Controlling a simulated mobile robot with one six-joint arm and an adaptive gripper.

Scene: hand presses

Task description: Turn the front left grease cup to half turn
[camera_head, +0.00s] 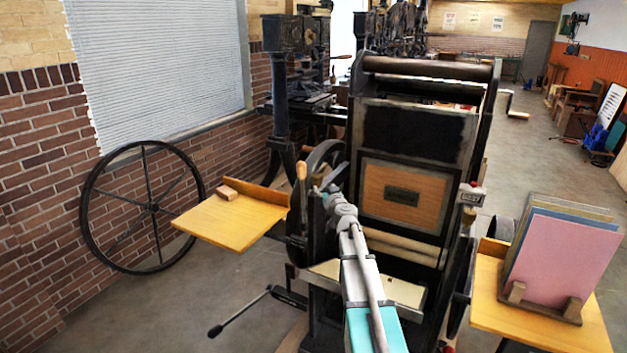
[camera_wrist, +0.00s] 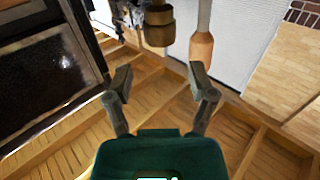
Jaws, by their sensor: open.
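The front left grease cup (camera_wrist: 158,25) is a dark brass, stepped cylinder at the top middle of the wrist view. My gripper (camera_wrist: 160,76) is open, with its two fingers apart and nothing between them. The cup lies beyond the fingertips, roughly in line with the gap between them. In the head view my gripper (camera_head: 328,188) is at the left side of the front press (camera_head: 400,145). There my gripper and wrist cover the cup's place, so I cannot make the cup out or read its turn.
A wooden handle (camera_wrist: 201,47) hangs close beside the cup; it stands upright left of my gripper in the head view (camera_head: 301,171). A side board (camera_head: 228,222) with a small block juts out left. A rack of coloured sheets (camera_head: 560,255) stands right.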

